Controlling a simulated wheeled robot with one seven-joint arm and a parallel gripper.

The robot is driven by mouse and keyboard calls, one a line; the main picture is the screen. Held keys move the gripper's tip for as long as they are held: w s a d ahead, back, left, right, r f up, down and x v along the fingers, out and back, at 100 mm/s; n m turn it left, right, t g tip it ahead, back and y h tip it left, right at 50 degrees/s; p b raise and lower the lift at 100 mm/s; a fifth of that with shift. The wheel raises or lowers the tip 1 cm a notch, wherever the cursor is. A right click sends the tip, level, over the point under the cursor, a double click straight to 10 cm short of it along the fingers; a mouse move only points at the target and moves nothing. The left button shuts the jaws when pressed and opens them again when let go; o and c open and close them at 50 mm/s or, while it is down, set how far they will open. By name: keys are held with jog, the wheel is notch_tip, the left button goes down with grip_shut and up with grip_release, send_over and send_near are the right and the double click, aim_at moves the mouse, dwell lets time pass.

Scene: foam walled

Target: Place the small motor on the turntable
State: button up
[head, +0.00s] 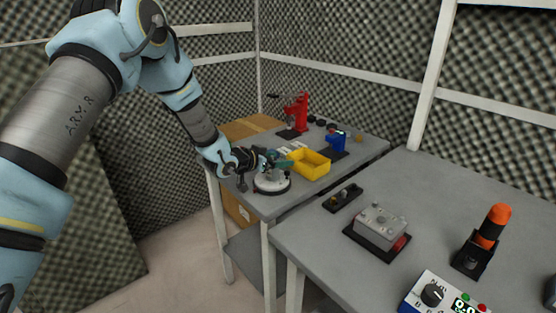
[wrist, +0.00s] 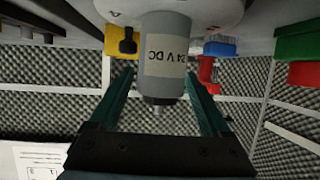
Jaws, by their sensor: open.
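The small motor (wrist: 165,50) is a grey cylinder marked "24 V DC" with a short shaft; it stands on the white round turntable (wrist: 195,12) in the wrist view, which is upside down. My gripper (wrist: 160,82) is open, with one teal finger on each side of the motor and visible gaps between. In the head view my gripper (head: 278,162) is just above the turntable (head: 272,186) at the near-left end of the back table. The motor is mostly hidden there by my gripper.
A yellow bin (head: 309,165) stands close to the right of the turntable. Behind are a blue device (head: 336,142) and a red press (head: 299,113). The nearer table holds a grey box (head: 380,228) and an orange-topped tool (head: 494,226).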

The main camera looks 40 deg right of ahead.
jog(key=b+v, duration=0.3)
jog(key=v, duration=0.9)
jog(key=w+a+r+n+t+y, duration=0.1)
jog(key=w+a+n+t+y, duration=0.4)
jog(key=a, duration=0.8)
jog(key=w+a+n+y, duration=0.3)
jog(key=w+a, duration=0.5)
jog(key=a, duration=0.6)
jog(key=s+a+r+n+g+y, duration=0.1)
jog(key=s+a+n+g+y, duration=0.1)
jog(key=s+a+n, duration=0.2)
jog(key=s+a+r+n+g+y, duration=0.1)
jog(key=s+a+n+g+y, duration=0.1)
jog(key=s+a, duration=0.8)
jog(key=a+n+y, duration=0.1)
jog(key=a+n, duration=0.1)
jog(key=a, duration=0.6)
jog(key=shift+s+a, duration=0.15)
jog(key=shift+a, duration=0.1)
jog(key=shift+c, duration=0.3)
